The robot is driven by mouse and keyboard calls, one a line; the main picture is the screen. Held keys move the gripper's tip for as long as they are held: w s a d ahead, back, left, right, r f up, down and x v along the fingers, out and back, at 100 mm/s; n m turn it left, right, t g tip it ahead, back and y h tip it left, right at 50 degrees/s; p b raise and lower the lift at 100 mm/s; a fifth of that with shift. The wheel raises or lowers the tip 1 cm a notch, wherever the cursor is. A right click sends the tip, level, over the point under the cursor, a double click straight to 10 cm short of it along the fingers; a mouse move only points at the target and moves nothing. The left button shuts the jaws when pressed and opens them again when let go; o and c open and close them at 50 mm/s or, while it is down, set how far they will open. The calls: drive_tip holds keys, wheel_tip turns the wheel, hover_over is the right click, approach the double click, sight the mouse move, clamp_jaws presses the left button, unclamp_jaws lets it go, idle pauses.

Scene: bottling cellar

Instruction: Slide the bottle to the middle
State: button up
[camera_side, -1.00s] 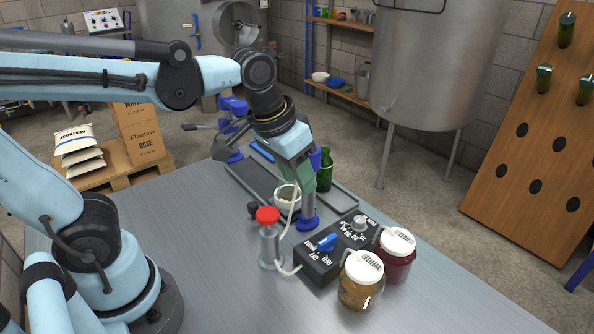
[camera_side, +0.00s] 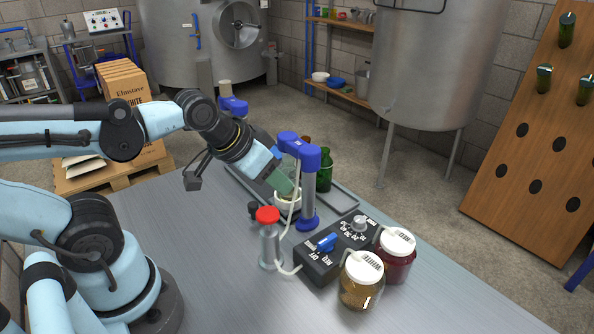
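A green bottle (camera_side: 325,178) stands upright at the back of the table, on or beside a long grey tray (camera_side: 343,194), just right of a blue stand with a grey post (camera_side: 308,190). A brown top (camera_side: 306,141) shows behind the stand's head; what it belongs to is hidden. My gripper (camera_side: 285,187) slants down to the right, left of the post, with its greenish finger end close to a small white pot (camera_side: 287,205). The stand and pot partly cover the fingertips, so their opening and any contact cannot be made out. The gripper is apart from the green bottle.
A red-topped cylinder (camera_side: 268,240), a black control box (camera_side: 330,250) with a blue lever and two lidded jars (camera_side: 362,280) (camera_side: 397,255) stand in front of the tray. A pale hose runs between them. The front left tabletop (camera_side: 215,290) is clear.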

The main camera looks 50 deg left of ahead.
drive_tip(key=shift+o, duration=0.4)
drive_tip(key=shift+o, duration=0.6)
drive_tip(key=n+g+y, duration=0.3)
drive_tip(key=n+g, duration=0.1)
drive_tip(key=n, duration=0.5)
approach(253, 204)
drive_tip(key=shift+x, duration=4.3)
clamp_jaws()
